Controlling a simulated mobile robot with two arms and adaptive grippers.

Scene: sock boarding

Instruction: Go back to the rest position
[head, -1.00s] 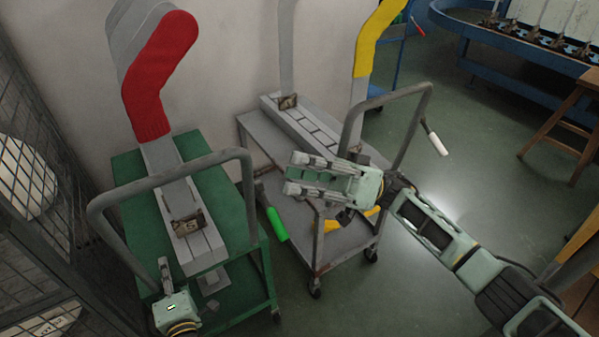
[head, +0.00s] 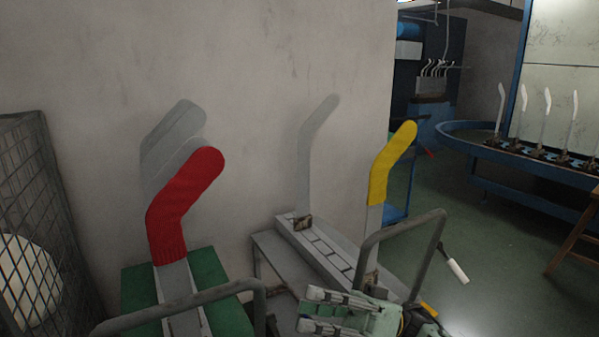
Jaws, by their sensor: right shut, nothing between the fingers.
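My right gripper (head: 306,309) shows at the bottom centre, cut off by the lower edge. It is shut and empty, over the front of the grey cart (head: 265,262). My left gripper is out of view. A red sock (head: 178,205) is on a board above the green cart (head: 205,275) at left. A yellow sock (head: 390,165) is on a board above the grey cart. Bare grey boards (head: 312,140) stand behind and beside them.
A curved cart handle (head: 405,228) rises close to the right of my right gripper. Another handle (head: 190,305) crosses the lower left. A mesh cage (head: 30,165) stands at far left. A blue conveyor (head: 520,165) with several white boards is at right.

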